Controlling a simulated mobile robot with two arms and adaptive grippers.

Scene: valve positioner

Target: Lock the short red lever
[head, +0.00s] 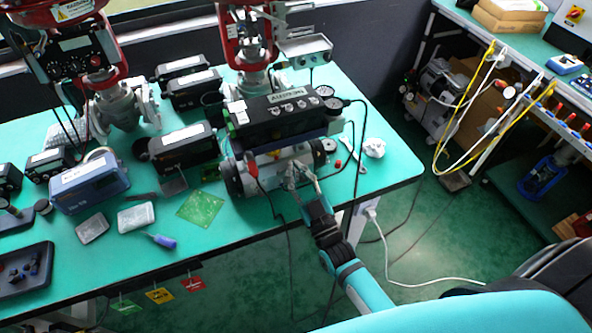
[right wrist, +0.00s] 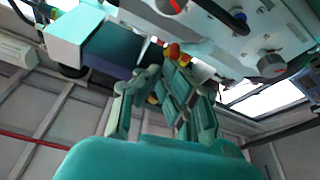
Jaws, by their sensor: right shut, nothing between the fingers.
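The valve positioner unit (head: 283,117), a black box with gauges on a silver cylinder body, stands near the right front of the green table. A short red handle (head: 251,163) shows at the left of its front; I cannot tell for certain that it is the task's lever. My right gripper (head: 297,175) is at the front of the silver body, right of that handle, shut and empty. In the right wrist view its fingers (right wrist: 163,92) point up toward the unit's underside, close to a small red and yellow part (right wrist: 178,56); contact is unclear. My left gripper is not in view.
A green circuit board (head: 201,207), a blue screwdriver (head: 160,240) and a blue box (head: 90,184) lie to the left on the table (head: 235,225). A wrench (head: 360,155) and a black cable (head: 363,125) are at the right.

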